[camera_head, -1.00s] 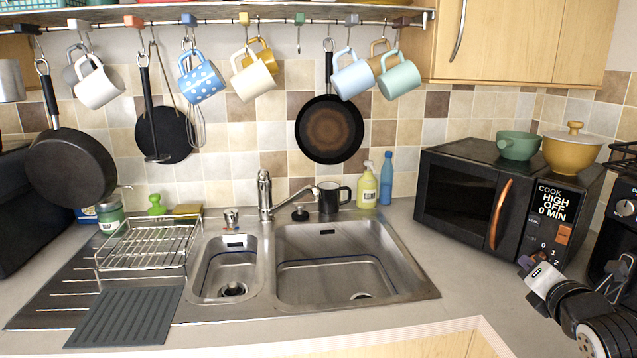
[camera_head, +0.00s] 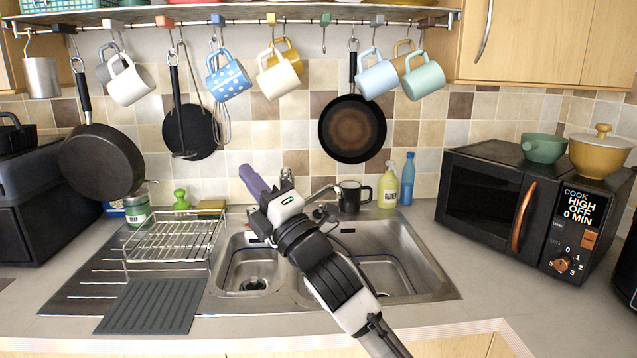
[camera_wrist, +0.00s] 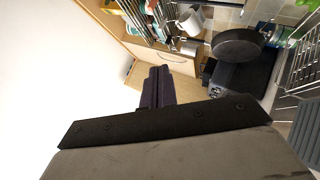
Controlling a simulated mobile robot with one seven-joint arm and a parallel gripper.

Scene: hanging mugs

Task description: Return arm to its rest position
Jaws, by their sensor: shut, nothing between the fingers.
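My gripper (camera_head: 255,183) is in front of the sink, with my arm reaching in from the lower right. Its purple fingers point up and to the left and look closed together. The fingers also show in the wrist view (camera_wrist: 157,88), shut with nothing between them. A dark mug (camera_head: 350,197) stands upright on the counter behind the sink, to the right of my gripper and apart from it. Several mugs hang from the rail above, including a blue polka-dot mug (camera_head: 228,78), a cream mug (camera_head: 283,76) and a mint mug (camera_head: 423,78).
The sink (camera_head: 405,268) lies behind and below my arm. A wire dish rack (camera_head: 172,243) stands left of it. A black pan (camera_head: 352,130) hangs on the wall. A microwave (camera_head: 490,200) stands at the right. The counter between sink and microwave is clear.

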